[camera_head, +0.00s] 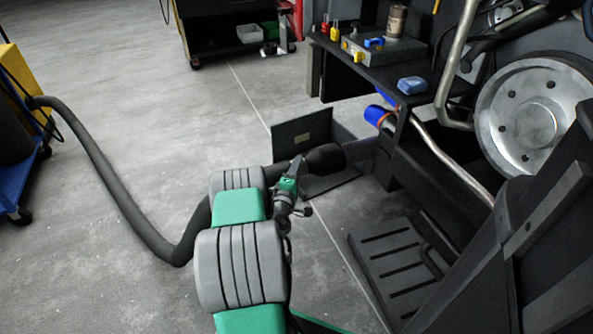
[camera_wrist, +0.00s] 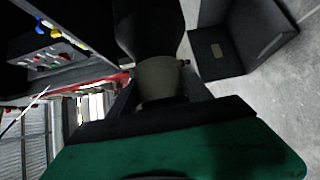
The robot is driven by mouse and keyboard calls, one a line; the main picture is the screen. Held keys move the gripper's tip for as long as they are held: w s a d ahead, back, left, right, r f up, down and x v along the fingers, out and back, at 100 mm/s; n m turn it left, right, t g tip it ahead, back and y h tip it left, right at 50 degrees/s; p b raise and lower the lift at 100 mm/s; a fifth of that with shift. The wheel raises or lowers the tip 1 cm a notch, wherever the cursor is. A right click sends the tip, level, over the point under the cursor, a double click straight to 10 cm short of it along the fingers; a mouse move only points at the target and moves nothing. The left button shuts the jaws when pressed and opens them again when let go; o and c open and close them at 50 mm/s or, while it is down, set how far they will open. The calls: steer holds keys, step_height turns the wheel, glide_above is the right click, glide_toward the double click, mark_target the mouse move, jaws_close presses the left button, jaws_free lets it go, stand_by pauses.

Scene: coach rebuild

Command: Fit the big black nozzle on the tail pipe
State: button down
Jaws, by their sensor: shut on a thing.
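The big black nozzle (camera_head: 325,158) is in my gripper (camera_head: 296,172), its wide end pointing right. In the wrist view the nozzle (camera_wrist: 150,28) runs up and away, and my gripper (camera_wrist: 163,92) is shut on its grey-beige collar. A dark grey pipe stub (camera_head: 359,150) under the coach edge lies just right of the nozzle mouth and looks like the tail pipe. I cannot tell whether nozzle and stub touch or overlap. A black hose (camera_head: 160,250) runs from behind my arm to the yellow machine at the left.
A blue-ended pipe (camera_head: 378,115) sticks out above the stub. A dark open box-like panel (camera_head: 302,132) stands on the floor behind the nozzle. A bench with tools (camera_head: 370,50) and a slotted step (camera_head: 395,260) are to the right. The floor at the left is mostly clear.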

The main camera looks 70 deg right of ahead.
mark_target(309, 173)
steer(key=shift+s+d+r+p, duration=0.2)
steer(key=shift+s+d+p, duration=0.3)
steer(key=shift+s+d, duration=0.5)
steer(key=shift+s+d+f+p, duration=0.3)
steer(key=shift+s+d+p, duration=0.05)
steer(key=shift+s+d, duration=0.45)
stand_by(0.5)
steer(key=c, duration=0.7)
jaws_free()
steer(key=shift+c, duration=0.2)
steer(key=o, duration=0.4)
steer(key=shift+f, duration=0.1)
steer(key=shift+c, duration=0.2)
steer(key=shift+o, duration=0.3)
steer(key=shift+a+f, duration=0.1)
steer(key=shift+f, duration=0.15)
steer(key=o, duration=0.3)
steer(key=shift+r, duration=0.15)
